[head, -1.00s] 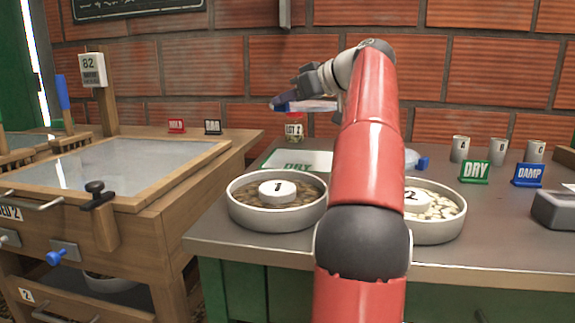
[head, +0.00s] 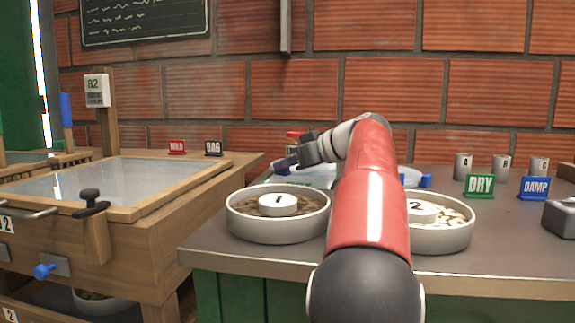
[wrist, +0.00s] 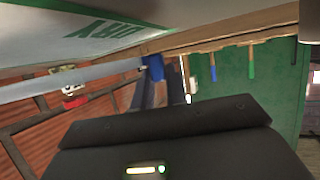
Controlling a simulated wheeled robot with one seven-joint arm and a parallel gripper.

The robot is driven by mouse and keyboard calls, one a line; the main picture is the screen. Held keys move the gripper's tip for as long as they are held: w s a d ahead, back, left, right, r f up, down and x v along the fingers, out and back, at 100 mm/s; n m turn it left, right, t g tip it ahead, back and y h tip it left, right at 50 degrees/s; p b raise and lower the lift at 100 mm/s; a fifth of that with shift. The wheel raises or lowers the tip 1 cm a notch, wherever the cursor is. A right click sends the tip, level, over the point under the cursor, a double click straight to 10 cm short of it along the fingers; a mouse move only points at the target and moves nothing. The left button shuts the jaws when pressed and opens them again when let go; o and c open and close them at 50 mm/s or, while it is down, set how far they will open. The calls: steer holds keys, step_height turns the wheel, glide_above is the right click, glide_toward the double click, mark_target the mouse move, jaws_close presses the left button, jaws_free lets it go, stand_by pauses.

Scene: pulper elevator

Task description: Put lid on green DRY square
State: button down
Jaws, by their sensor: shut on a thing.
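My gripper (head: 287,163) is shut on the blue knob (wrist: 153,67) of a pale translucent lid, behind bowl 1 in the head view. The lid (wrist: 70,82) shows edge-on in the wrist view and partly behind my gripper in the head view (head: 318,174). The white square with green DRY lettering (wrist: 112,35) lies close to the lid in the wrist view. In the head view only a strip of the square (head: 292,183) shows below the lid. I cannot tell whether the lid touches it.
Bowl 1 (head: 238,222) and bowl 2 (head: 445,240) stand near the table's front. Another clear item with a blue knob (head: 425,181) sits right of my arm. DRY (head: 480,186) and DAMP (head: 534,188) signs and several cups stand right. A red-topped jar (head: 294,136) stands behind my gripper.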

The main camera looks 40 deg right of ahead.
steer(key=shift+f+b, duration=0.6)
steer(key=shift+f, duration=0.05)
steer(key=c, duration=1.4)
jaws_free()
steer(key=shift+r+p, duration=0.6)
steer(key=shift+p, duration=0.05)
steer(key=p+v, duration=0.1)
steer(key=v, duration=1.1)
steer(key=shift+r, duration=0.15)
